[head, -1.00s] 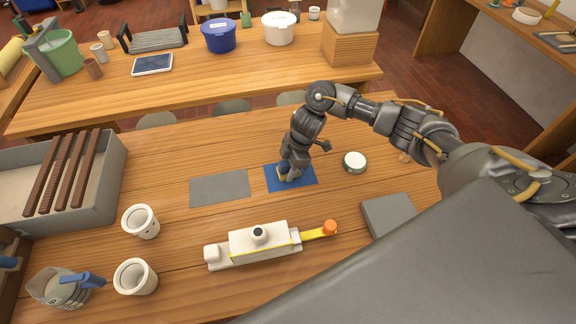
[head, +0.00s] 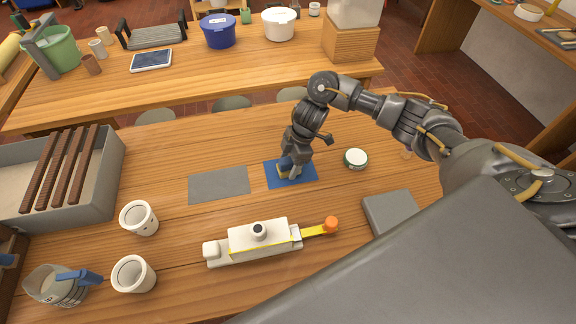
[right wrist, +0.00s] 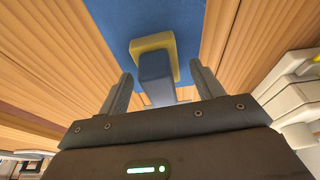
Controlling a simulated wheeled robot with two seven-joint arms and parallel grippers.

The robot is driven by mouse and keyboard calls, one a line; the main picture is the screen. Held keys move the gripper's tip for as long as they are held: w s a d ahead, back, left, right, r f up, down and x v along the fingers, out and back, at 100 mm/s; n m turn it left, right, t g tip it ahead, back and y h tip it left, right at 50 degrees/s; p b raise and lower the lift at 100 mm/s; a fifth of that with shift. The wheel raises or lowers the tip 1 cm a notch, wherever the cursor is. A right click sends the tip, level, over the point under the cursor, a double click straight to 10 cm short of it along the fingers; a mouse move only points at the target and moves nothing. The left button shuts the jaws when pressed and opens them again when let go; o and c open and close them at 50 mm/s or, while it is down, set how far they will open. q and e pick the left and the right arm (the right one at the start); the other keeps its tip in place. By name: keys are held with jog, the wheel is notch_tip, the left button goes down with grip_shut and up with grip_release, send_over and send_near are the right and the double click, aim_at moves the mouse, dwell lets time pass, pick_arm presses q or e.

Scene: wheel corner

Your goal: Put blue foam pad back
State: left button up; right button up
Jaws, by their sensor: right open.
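A flat blue rectangle (head: 308,176) lies on the wooden table in the head view and fills the top of the right wrist view (right wrist: 150,14). On it stands a small block with a blue-grey upper part (right wrist: 156,80) and a yellow base (right wrist: 153,42). I cannot tell which of the two is the blue foam pad. My right gripper (head: 291,170) points down over the blue rectangle. In the right wrist view its open fingers (right wrist: 160,73) stand either side of the block, with gaps visible. My left gripper is out of view.
A grey mat (head: 219,185) lies left of the blue rectangle. A white device (head: 258,240) with an orange-tipped yellow bar is in front. A round tin (head: 356,158) and a grey slab (head: 391,212) lie to the right. Cups (head: 139,218) and a grey bin (head: 100,190) are left.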

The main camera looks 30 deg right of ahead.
jog(key=v, duration=0.9)
jog(key=shift+s+d+r+p, duration=0.2)
jog(key=shift+s+p, duration=0.1)
jog(key=shift+p, duration=0.05)
